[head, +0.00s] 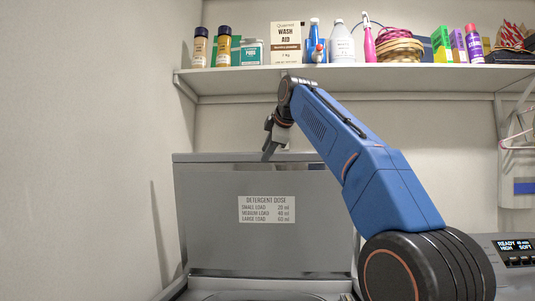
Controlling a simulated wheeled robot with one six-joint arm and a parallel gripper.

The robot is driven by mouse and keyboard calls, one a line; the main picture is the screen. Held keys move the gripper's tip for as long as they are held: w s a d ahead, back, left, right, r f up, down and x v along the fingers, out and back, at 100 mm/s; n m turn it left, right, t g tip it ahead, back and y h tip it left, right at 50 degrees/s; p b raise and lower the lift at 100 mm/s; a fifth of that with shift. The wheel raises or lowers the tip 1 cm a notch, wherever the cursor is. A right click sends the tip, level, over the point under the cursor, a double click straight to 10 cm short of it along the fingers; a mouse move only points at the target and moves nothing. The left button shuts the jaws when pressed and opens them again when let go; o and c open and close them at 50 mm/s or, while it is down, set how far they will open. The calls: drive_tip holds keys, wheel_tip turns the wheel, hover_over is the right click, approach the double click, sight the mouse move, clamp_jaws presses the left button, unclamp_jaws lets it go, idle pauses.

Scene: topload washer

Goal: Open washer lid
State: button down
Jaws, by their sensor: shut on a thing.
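The washer lid (205,222) is a grey metal panel. It stands raised, close to upright, at the back of the washer (317,286), and its inner face with a detergent dose label (267,209) faces me. Part of the round tub opening (262,296) shows at the bottom edge. My gripper (269,152) is at the lid's top edge, near its middle, and its dark fingers are shut on that edge. The far side of the lid is hidden, and my blue arm covers its right part.
A shelf (420,79) with several bottles, boxes and a basket (399,48) runs above the lid, close over my gripper and upper arm. A wall stands close at the left. A control panel (515,252) shows at the lower right.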

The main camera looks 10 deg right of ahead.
drive_tip(key=c, duration=1.7)
unclamp_jaws()
drive_tip(key=shift+o, duration=0.2)
drive_tip(key=v, duration=1.7)
drive_tip(key=shift+s, duration=0.25)
